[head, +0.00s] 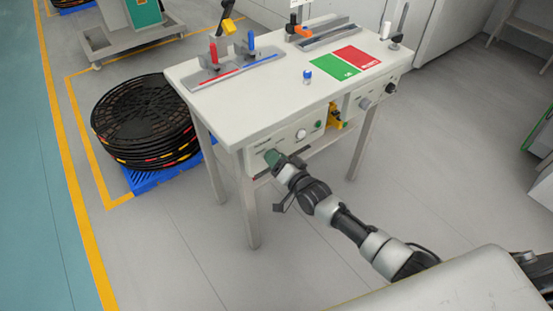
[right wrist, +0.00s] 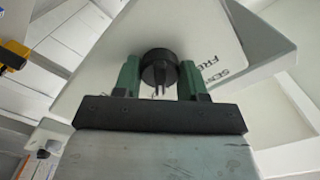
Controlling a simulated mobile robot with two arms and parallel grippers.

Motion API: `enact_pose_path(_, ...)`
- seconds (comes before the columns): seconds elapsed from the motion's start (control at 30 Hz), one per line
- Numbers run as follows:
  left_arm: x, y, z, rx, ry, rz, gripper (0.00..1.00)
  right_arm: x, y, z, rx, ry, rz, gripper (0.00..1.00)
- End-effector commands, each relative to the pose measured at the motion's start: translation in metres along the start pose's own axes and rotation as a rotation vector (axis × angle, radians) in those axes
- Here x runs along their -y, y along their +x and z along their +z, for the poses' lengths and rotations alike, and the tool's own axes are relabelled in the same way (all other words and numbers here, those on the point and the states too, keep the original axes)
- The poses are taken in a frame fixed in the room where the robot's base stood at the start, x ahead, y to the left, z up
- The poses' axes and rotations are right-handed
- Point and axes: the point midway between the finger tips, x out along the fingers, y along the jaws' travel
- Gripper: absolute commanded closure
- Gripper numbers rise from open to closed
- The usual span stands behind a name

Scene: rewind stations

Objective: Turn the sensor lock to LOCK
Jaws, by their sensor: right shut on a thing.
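The sensor lock is a round black knob (right wrist: 158,66) with a light mark on its face, on a pale panel, in the right wrist view. Partly visible letters beside it read like "SENS" and "FRE". My right gripper (right wrist: 160,80) is shut on the knob, with one green finger on each side. In the head view my right gripper (head: 273,158) is at the left end of the table's front control panel (head: 283,138) and hides the knob. Which way the knob points is hard to tell. My left gripper is not in view.
The white table (head: 240,110) carries red and blue clamps (head: 232,58), a green and red mat (head: 335,68) and a small blue-topped bottle (head: 307,77). Black reels (head: 143,115) lie stacked on a blue pallet (head: 160,178) to the left. The front floor is clear.

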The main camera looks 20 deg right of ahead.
Motion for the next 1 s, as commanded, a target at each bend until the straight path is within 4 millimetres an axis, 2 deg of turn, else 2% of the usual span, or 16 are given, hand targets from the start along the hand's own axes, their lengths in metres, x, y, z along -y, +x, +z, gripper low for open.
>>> enact_pose_path(0.3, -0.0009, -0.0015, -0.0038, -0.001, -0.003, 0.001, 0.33, -0.0009, -0.0006, 0.0010, 0.002, 0.075, 0.001, 0.82)
enact_pose_path(0.73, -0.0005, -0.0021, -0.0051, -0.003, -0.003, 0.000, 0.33, -0.0008, -0.0006, 0.0010, 0.002, 0.083, 0.002, 0.82)
enact_pose_path(0.77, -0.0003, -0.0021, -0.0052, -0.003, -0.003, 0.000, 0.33, -0.0008, -0.0006, 0.0011, 0.002, 0.083, 0.002, 0.54)
enact_pose_path(0.9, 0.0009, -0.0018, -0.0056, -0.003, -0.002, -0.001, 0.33, -0.0006, -0.0004, 0.0008, 0.002, 0.082, 0.001, 0.33)
enact_pose_path(1.0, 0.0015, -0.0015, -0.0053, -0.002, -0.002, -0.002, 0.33, -0.0004, -0.0003, 0.0006, 0.001, 0.082, 0.001, 0.33)
